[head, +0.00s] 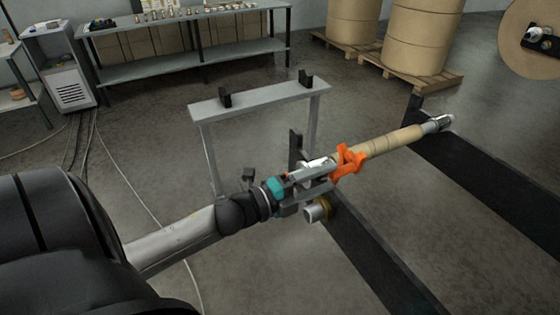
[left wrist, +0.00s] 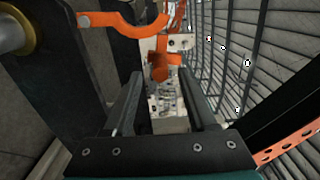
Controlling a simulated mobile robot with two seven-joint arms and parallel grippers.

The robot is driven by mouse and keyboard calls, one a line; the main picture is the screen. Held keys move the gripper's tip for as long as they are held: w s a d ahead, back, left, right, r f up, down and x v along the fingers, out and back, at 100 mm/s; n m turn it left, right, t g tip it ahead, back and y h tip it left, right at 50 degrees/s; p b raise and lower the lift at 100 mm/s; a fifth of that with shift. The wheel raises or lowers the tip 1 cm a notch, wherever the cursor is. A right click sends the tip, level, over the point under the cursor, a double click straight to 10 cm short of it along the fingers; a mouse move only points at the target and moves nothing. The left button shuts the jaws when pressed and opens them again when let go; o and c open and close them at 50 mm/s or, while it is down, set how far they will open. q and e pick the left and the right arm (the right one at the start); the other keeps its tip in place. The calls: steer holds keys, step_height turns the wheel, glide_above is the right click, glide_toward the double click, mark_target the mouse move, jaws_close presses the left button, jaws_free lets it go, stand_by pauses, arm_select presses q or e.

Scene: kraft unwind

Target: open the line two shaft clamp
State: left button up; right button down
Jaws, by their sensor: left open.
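The orange shaft clamp (head: 350,163) sits around the near end of the shaft (head: 436,124), which carries a tan kraft core (head: 392,144). My left gripper (head: 322,168) reaches in from the left, close to the clamp. The orange clamp (left wrist: 113,19) curves across the top there, with an orange piece beyond the fingertips. I cannot tell whether the fingers touch it. My right gripper is in neither view.
Dark stand arms (head: 375,262) run along the floor under the shaft. A grey rack (head: 262,98) with two black cradles stands behind my arm. A workbench (head: 185,65) and large kraft rolls (head: 420,35) on pallets are at the back.

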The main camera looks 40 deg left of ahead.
arm_select(q)
steer(key=b+v, duration=0.1)
steer(key=v, duration=1)
steer(key=shift+s, duration=0.1)
steer(key=s+a+f+n+g+y+b, duration=0.2)
steer(key=f+n+y+b, duration=0.15)
steer(key=f, duration=0.85)
steer(key=s+a+f+n+g+y+b, duration=0.2)
steer(key=f+n, duration=0.3)
steer(key=f, duration=0.7)
steer(key=s+a+f+n+g+y+b, duration=0.1)
steer(key=s+a+f+n+y+b, duration=0.3)
steer(key=f, duration=0.9)
steer(key=s+d+f+n+g+b, duration=0.2)
steer(key=s+d+f+g, duration=0.1)
steer(key=s+d+f, duration=0.2)
steer(key=s+d+f+n+g+h+b, duration=0.1)
steer(key=s+d+f+n+g, duration=0.2)
steer(key=s+d+f, duration=0.3)
steer(key=s+d+f+n+g+h+b, duration=0.1)
steer(key=s+d+f+g, duration=0.3)
steer(key=s+f, duration=0.6)
step_height(320, 180, down, 6)
steer(key=shift+d+n+g+b, duration=0.3)
steer(key=shift+d+n+b, duration=0.45)
steer(key=shift+d, duration=0.5)
steer(key=shift+h, duration=0.25)
